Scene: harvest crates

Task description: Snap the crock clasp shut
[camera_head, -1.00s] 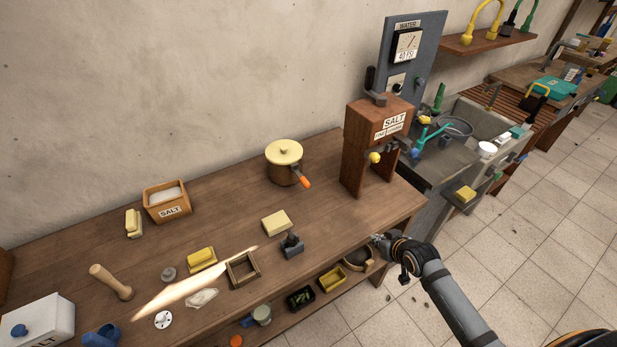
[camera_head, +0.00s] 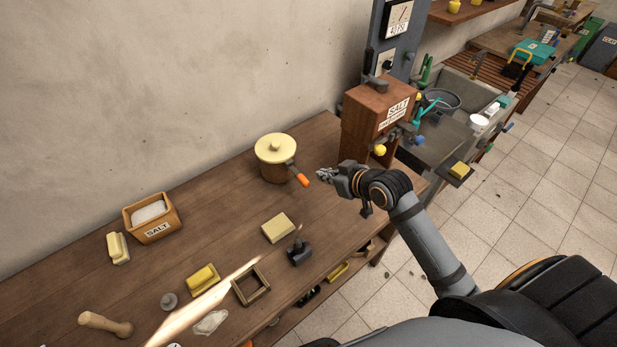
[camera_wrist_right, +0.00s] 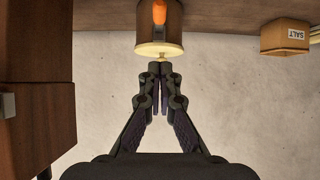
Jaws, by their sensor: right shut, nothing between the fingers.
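The crock (camera_head: 275,170) is a brown pot with a cream lid (camera_head: 276,149) and stands on the wooden bench. Its clasp (camera_head: 301,178), with an orange tip, sticks out from its right side, angled down. My right gripper (camera_head: 320,173) is shut and empty just right of the clasp's orange tip; I cannot tell if they touch. In the right wrist view the crock (camera_wrist_right: 172,27) appears upside down beyond the closed fingertips (camera_wrist_right: 160,66), with the orange clasp tip (camera_wrist_right: 159,12) at the top. My left gripper is not in view.
A wooden salt dispenser (camera_head: 374,112) stands right of the crock. A salt box (camera_head: 152,217), yellow blocks (camera_head: 278,228), a small dark tool (camera_head: 300,254) and a wooden frame (camera_head: 251,287) lie on the bench. Bare bench top surrounds the crock's front.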

